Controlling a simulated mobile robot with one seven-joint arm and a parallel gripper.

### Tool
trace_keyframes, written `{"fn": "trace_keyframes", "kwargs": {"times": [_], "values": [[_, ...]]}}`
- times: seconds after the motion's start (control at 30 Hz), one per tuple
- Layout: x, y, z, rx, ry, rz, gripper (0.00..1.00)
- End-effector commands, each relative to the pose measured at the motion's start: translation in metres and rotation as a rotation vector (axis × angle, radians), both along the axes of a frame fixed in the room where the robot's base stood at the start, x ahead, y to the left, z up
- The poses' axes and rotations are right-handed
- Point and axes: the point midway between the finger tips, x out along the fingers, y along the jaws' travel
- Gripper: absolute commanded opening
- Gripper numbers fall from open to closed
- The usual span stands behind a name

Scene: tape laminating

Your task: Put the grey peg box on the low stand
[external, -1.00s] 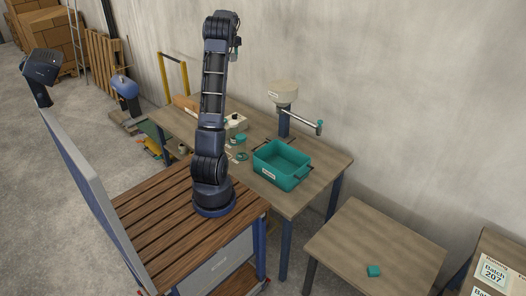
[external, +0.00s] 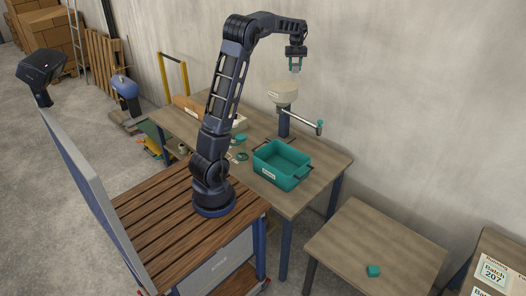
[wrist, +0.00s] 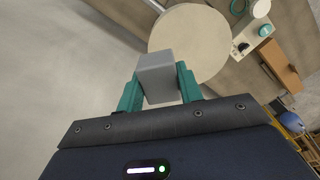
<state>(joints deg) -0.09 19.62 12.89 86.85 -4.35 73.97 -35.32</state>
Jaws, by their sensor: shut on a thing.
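My gripper (external: 296,61) is shut on the grey peg box (wrist: 157,77), a plain grey block between its two teal fingers in the wrist view. It is high in the air, pointing down, above the cream round-topped device on the work table. In the external view the box (external: 296,68) is small and pale below the fingers. The low stand seems to be the low wood-topped table (external: 350,245) at the lower right, well away from my gripper.
The work table (external: 325,170) carries an open teal bin (external: 281,166) and the cream round-topped device (external: 283,93) with a side arm (external: 305,119). A wall stands behind. Most of the low table's top is bare.

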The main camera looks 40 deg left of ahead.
Motion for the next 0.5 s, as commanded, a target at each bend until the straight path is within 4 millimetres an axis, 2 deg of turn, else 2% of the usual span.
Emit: {"fn": "trace_keyframes", "kwargs": {"times": [0.03,0.1,0.27,0.5], "values": [[0.000,-0.022,0.001,-0.001,-0.001,-0.025,0.11],[0.000,-0.048,0.001,-0.001,-0.001,-0.051,0.11],[-0.005,-0.109,0.000,-0.001,0.000,-0.115,0.11],[-0.022,-0.196,0.000,-0.001,0.000,-0.208,0.11]]}}
